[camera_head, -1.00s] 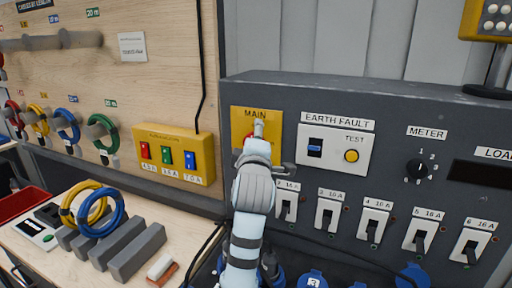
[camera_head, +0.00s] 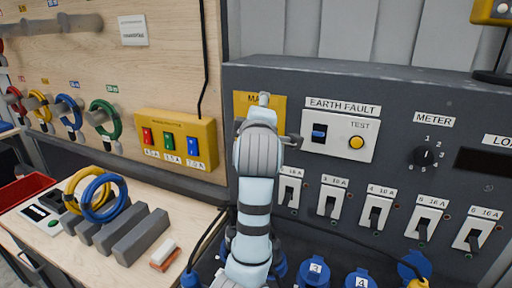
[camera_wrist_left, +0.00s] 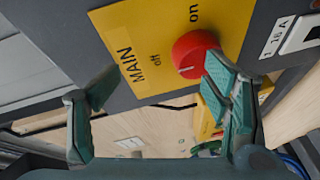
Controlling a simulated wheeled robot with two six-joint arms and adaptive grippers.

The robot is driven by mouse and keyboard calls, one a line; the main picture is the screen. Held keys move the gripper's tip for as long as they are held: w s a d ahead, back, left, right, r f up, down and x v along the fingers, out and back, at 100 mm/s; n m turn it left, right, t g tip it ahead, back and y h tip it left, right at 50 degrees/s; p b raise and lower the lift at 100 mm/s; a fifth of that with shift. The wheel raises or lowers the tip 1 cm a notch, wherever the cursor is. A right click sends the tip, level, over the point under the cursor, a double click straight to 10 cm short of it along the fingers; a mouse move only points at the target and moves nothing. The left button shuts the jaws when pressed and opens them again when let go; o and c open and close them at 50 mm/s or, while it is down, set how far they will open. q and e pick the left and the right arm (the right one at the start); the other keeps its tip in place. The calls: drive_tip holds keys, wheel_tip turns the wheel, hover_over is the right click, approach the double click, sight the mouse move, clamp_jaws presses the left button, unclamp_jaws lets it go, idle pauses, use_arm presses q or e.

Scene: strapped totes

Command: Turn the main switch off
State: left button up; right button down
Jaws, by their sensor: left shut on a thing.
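The main switch is a red round knob (camera_wrist_left: 193,55) on a yellow plate (camera_wrist_left: 145,35) marked MAIN, off and on. A pale mark shows on the knob's lower side, nearer the word off than the word on. In the head view my left gripper (camera_head: 262,112) covers the knob, and only the top of the yellow plate shows. My right gripper is not in view.
The dark panel (camera_head: 300,78) also carries an earth fault switch with a yellow test button (camera_head: 357,142), a meter dial (camera_head: 425,156) and a row of breakers (camera_head: 376,208). Grey blocks and cable coils (camera_head: 98,205) lie on the bench at left.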

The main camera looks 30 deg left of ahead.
use_arm(q)
drive_tip(key=s+d+f+b, duration=0.1)
drive_tip(key=s+d+b, duration=0.2)
drive_tip(key=s+b, duration=0.3)
drive_tip(key=s+d+f+b, duration=0.1)
drive_tip(key=s+d+b, duration=0.2)
drive_tip(key=s+b, duration=0.4)
drive_tip(key=b, duration=0.9)
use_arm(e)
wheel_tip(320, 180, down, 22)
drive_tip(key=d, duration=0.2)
use_arm(q)
drive_tip(key=shift+s+f, duration=0.1)
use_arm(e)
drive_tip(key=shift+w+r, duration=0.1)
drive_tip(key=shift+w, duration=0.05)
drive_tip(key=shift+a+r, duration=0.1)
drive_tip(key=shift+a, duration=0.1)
